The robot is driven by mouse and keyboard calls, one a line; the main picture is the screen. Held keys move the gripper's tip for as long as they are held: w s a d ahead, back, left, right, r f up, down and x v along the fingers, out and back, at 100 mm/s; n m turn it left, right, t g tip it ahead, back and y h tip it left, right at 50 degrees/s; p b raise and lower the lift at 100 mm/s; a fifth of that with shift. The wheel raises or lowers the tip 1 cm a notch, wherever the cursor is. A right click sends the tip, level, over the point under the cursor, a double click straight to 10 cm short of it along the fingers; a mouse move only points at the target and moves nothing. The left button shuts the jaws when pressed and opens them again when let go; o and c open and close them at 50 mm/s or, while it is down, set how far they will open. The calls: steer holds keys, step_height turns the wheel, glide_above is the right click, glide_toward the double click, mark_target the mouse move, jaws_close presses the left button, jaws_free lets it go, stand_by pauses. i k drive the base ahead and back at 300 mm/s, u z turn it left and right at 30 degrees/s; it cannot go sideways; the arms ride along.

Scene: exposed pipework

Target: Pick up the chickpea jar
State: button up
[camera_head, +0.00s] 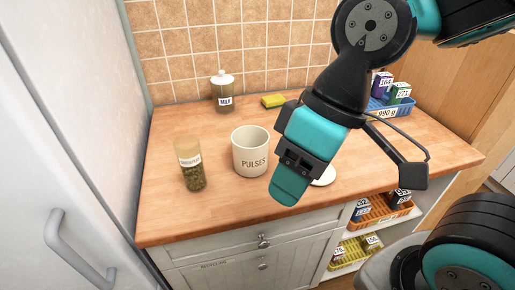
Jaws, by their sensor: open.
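A clear jar (190,166) with a tan lid and a white label stands upright on the left of the wooden counter. It is part-filled with greenish-brown contents. Its label is too small to read surely, but it looks like the chickpea jar. My gripper (289,188) hangs over the right of the counter, well to the right of the jar and apart from it. It is open, and I see nothing held in it. Its far finger is mostly hidden by the near one.
A cream pot (250,155) marked PULSES stands between the jar and my gripper. A white dish (324,176) is partly hidden by my gripper. A blue basket (390,109) holds boxes at right. A fridge door (60,150) bounds the left.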

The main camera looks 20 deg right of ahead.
mark_target(187, 147)
steer(key=k, duration=0.5)
steer(key=z, duration=1.5)
steer(key=i, duration=0.9)
steer(key=u, duration=1.95)
